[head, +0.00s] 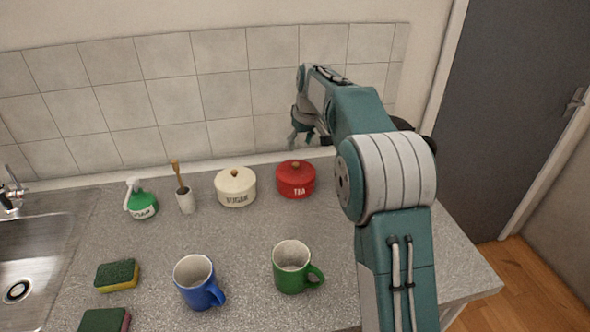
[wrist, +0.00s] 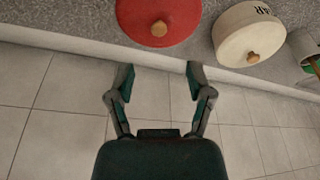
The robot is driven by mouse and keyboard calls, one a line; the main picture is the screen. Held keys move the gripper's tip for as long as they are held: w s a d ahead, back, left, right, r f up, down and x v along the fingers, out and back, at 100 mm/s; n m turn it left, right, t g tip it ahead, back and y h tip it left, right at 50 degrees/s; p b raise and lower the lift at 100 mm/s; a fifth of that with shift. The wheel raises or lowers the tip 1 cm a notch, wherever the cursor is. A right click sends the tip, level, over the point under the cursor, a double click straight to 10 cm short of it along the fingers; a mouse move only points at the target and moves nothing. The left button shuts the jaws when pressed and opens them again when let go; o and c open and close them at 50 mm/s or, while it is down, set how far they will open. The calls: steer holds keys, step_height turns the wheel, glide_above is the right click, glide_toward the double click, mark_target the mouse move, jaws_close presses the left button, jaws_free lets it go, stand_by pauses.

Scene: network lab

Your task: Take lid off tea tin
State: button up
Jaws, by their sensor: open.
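The red tea tin (head: 296,182) stands on the counter near the tiled wall, with its lid on and a wooden knob (head: 295,165) on top. In the wrist view the red lid (wrist: 172,12) shows at the top edge, with its knob (wrist: 159,28) facing me. My gripper (head: 302,137) is above and behind the tin, close to the wall tiles. In the wrist view my gripper (wrist: 158,75) is open and empty, its two fingers spread and pointing toward the lid, apart from it.
A cream sugar tin (head: 236,188) stands just left of the tea tin. A brush holder (head: 185,200) and a green soap bottle (head: 143,203) are further left. A blue mug (head: 198,284) and a green mug (head: 294,268) stand in front. The tiled wall (head: 170,100) is close behind.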

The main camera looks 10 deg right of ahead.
mark_target(296, 164)
steer(key=x, duration=0.8)
steer(key=shift+w+f, duration=0.1)
steer(key=shift+f, duration=0.2)
jaws_close()
